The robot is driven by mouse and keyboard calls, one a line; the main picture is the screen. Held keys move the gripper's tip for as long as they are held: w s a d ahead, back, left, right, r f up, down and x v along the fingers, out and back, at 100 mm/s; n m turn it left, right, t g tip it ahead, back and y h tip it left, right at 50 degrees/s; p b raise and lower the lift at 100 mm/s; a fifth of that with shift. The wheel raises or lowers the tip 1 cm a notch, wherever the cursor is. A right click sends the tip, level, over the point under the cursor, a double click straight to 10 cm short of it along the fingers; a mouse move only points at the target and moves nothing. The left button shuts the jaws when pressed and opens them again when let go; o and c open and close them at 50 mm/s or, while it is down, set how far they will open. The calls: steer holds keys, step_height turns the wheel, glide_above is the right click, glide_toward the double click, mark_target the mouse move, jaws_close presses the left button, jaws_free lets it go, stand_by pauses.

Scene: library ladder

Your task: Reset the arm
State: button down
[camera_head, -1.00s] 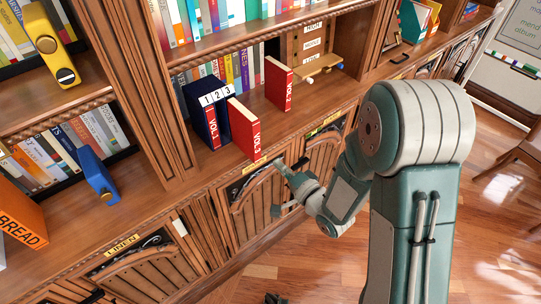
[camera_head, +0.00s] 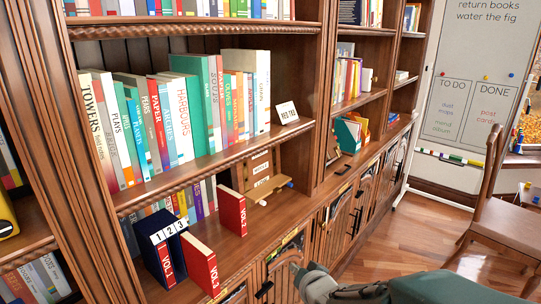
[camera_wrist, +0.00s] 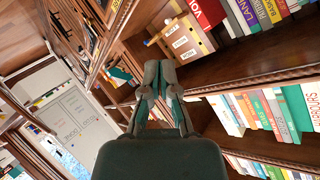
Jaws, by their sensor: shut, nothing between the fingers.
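My gripper (camera_wrist: 159,65) is shut and empty in the wrist view, its two fingers together in front of the shelves. In the head view, my gripper (camera_head: 296,270) and part of my arm show at the bottom, in front of the cabinet doors. Nothing is held. The head view cuts off most of my arm.
A blue slipcase marked 1 2 3 (camera_head: 180,249) stands on the ledge with VOL.1 (camera_head: 166,264) in it. Red books VOL.3 (camera_head: 200,266) and VOL.2 (camera_head: 232,212) stand nearby. A chair (camera_head: 500,220) and whiteboard (camera_head: 465,100) are right. Floor between is clear.

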steer(key=s+d+r+n+g+h, duration=0.1)
steer(key=s+d+r+g+h, duration=0.1)
steer(key=s+d+r+h, duration=0.35)
steer(key=s+d+r+n+g, duration=0.1)
steer(key=s+d+g, duration=0.1)
steer(key=s, duration=0.6)
steer(key=s+d+r+n+g+y, duration=0.1)
steer(key=s+d+r+g, duration=0.1)
steer(key=s, duration=0.6)
stand_by(0.7)
